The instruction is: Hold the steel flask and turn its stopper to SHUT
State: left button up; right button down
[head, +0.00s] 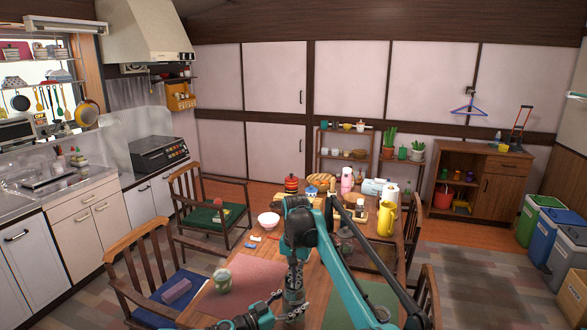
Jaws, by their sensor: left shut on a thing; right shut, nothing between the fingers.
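The steel flask (294,298) stands near the table's front, between the pink mat and the green mat. It is small, grey and partly covered by my grippers. My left gripper (280,303) comes in low from the left and is shut on the flask's side. My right arm arches over from the right and points down, with its gripper (294,274) just above the flask top. The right gripper is shut with nothing between its fingers. The stopper and any SHUT mark are hidden or too small to make out, and I cannot tell whether the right fingers touch it.
A jar (222,281) stands on the pink mat (250,277) to the left. The green mat (372,295) is to the right. A bowl (268,220), a striped jar (291,184) and a yellow jug (386,219) stand farther back. Chairs surround the wooden table.

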aim_at(286, 276)
jog(key=shift+w, duration=0.6)
dwell(1.1)
jog(key=shift+a+f, duration=0.1)
jog(key=shift+a, duration=0.55)
jog(key=shift+a, duration=0.15)
jog(key=shift+w+a, duration=0.35)
jog(key=shift+a, duration=0.1)
jog(key=shift+s+a, duration=0.1)
jog(key=shift+a, duration=0.05)
dwell(0.4)
jog(key=shift+s+a, duration=0.15)
